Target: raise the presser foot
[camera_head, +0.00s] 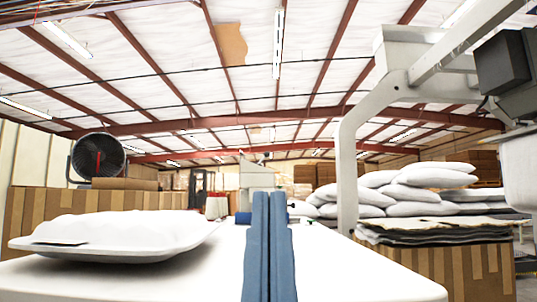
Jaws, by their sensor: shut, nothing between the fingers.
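A white machine with a tall arched frame (348,150) rises at the right of the white table (345,275). Its upper part runs to the top right and carries a dark box (503,62). A pale machine part (519,168) hangs at the right edge and is cut off by the frame. I cannot make out a presser foot or its lifter in this view.
A white pillow-like piece (120,234) lies on the table at the left. Behind stand cardboard boxes (75,207) and a dark fan (98,157). White pillows (415,193) are piled at the right, near dark sheets (430,238) on a carton. Bare tabletop shows right of centre.

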